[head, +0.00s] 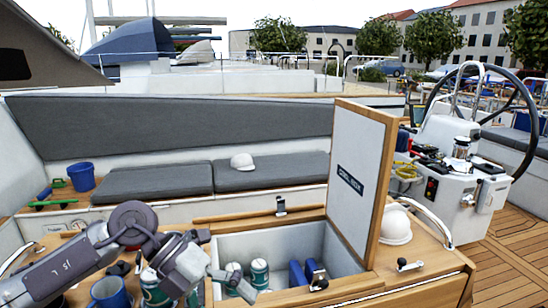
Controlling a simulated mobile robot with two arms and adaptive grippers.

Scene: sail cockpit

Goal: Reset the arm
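My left arm comes in from the lower left, and its grey gripper (232,282) is over the left part of an open cockpit locker (290,241). Its fingers are small and partly overlap the cans behind, so I cannot tell whether they are open or shut or whether they touch anything. Green-and-white cans (259,272) stand inside the locker at the left, and blue items (298,273) lie to their right. The locker's white lid (357,165) with wooden edges stands upright. My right gripper is not in view.
A blue mug (108,293) stands under my arm at the lower left. A blue bucket (81,176) is on the left bench. The steering pedestal (440,195) stands at right, with open deck in front.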

